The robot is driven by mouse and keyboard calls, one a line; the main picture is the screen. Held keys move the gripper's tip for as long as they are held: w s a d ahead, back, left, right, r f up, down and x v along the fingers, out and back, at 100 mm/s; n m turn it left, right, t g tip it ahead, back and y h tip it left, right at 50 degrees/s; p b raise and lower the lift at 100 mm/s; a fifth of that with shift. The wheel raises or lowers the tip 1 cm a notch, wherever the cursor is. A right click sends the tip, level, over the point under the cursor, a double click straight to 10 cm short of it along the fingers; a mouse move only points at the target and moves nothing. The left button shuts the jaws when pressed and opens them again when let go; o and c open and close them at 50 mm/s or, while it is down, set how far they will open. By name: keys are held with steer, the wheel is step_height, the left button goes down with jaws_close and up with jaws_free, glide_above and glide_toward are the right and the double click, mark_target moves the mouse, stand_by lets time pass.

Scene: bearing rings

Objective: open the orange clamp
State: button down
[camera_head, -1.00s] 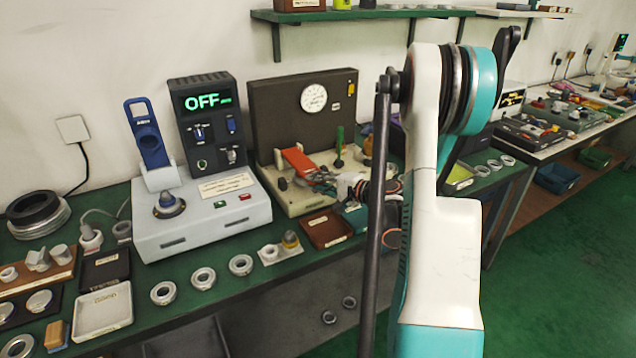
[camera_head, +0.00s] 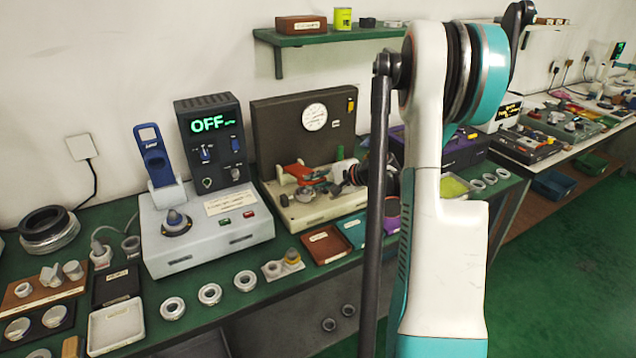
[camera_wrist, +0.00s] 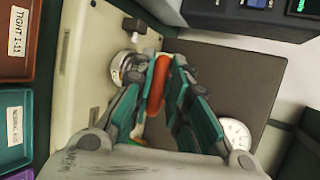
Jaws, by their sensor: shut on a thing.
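The orange clamp (camera_head: 298,170) is on the cream base of the dark gauge fixture in the head view. Its orange lever (camera_wrist: 158,80) shows in the wrist view between my fingers, next to a round metal part (camera_wrist: 128,67). My gripper (camera_head: 318,182) reaches in from the right, low over the base. In the wrist view my gripper (camera_wrist: 162,88) is shut on the orange lever, with green-padded fingers either side. The fingers hide part of the lever and its pivot.
The gauge fixture's dark back plate (camera_head: 290,117) stands close behind my gripper, with a white dial (camera_wrist: 237,133). A grey tester (camera_head: 205,225) reading OFF stands to the left. Brown (camera_head: 326,243) and teal (camera_head: 353,230) trays lie in front. Several bearing rings line the bench edge.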

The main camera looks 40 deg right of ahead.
steer(key=w+r+g+p, duration=0.1)
steer(key=r+p, duration=0.1)
steer(key=w+r+g+p, duration=0.1)
steer(key=r+g+p, duration=0.1)
steer(key=r, duration=0.1)
steer(key=w+d+r+m+g+p, duration=0.1)
steer(key=w+r+p, duration=0.1)
steer(key=r, duration=0.1)
steer(key=shift+w+r+p, duration=0.1)
steer(key=shift+r+p, duration=0.1)
steer(key=shift+p, duration=0.15)
steer(key=w+d+r+g+p, duration=0.1)
steer(key=w+r+g+p, duration=0.1)
steer(key=w, duration=0.3)
steer(key=w+d+r+m+g+y+p, duration=0.1)
steer(key=w+r+g+p, duration=0.2)
steer(key=w, duration=0.3)
steer(key=shift+d+r+g+p, duration=0.35)
steer(key=shift+r+p, duration=0.3)
steer(key=shift+p, duration=0.15)
